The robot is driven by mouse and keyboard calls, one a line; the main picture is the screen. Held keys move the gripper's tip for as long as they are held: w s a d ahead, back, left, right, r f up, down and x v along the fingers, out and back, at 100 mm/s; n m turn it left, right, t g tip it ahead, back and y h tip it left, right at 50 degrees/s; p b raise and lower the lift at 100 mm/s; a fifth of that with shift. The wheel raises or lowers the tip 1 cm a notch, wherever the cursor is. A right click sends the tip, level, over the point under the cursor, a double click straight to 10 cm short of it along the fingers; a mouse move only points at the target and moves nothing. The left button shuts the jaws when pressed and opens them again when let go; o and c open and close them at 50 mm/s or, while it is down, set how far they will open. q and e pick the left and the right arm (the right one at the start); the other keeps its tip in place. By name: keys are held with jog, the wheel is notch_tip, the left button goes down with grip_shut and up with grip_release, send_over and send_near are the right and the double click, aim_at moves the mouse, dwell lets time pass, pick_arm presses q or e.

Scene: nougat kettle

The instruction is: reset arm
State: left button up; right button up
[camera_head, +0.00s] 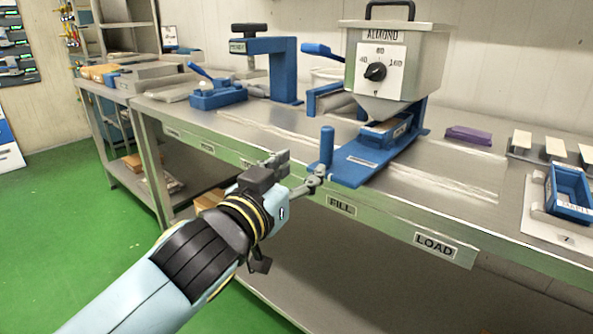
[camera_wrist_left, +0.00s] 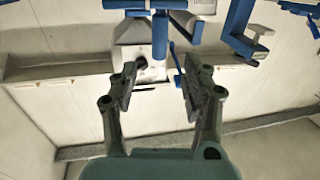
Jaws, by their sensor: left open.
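My left gripper (camera_head: 300,172) reaches in from the lower left in the head view, at the front edge of the steel bench, close to the blue post of the fill station. In the left wrist view its two fingers (camera_wrist_left: 158,88) are spread apart with nothing between them. The blue fill station base (camera_head: 352,165) lies on the bench just beyond the gripper, under the almond hopper (camera_head: 398,58). The blue post (camera_head: 327,146) stands at its left near end. I cannot tell whether the gripper touches it. My right gripper is not in view.
The steel bench (camera_head: 450,195) carries a blue press (camera_head: 270,62), a blue clamp device (camera_head: 217,95), a purple block (camera_head: 468,135) and a blue tray (camera_head: 570,190) at the right. A lower side table (camera_head: 105,82) stands at the left. Green floor (camera_head: 60,210) is clear at the left.

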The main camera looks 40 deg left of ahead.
pick_arm(q)
jog(key=shift+s, duration=0.15)
dwell(0.4)
jog(key=s+f+g, duration=0.3)
jog(key=f+g, duration=0.2)
jog(key=f, duration=1.9)
jog(key=s+a+f+g+h, duration=0.1)
jog(key=s+f+g, duration=0.1)
jog(key=s+f, duration=0.55)
jog(key=s+a+f+g, duration=0.1)
jog(key=s+f+g, duration=0.3)
jog(key=f, duration=0.6)
jog(key=s+f+g, duration=0.2)
jog(key=s+f, duration=0.2)
jog(key=s, duration=0.5)
jog(key=s+a+f+m+g, duration=0.1)
jog(key=s+f, duration=0.4)
jog(key=s, duration=0.5)
jog(key=s+f+g, duration=0.3)
jog(key=s+f, duration=0.1)
jog(key=s, duration=0.6)
jog(key=shift+s+a+f+m, duration=0.15)
jog(key=shift+a+f+m, duration=0.05)
jog(key=shift+f+m, duration=0.2)
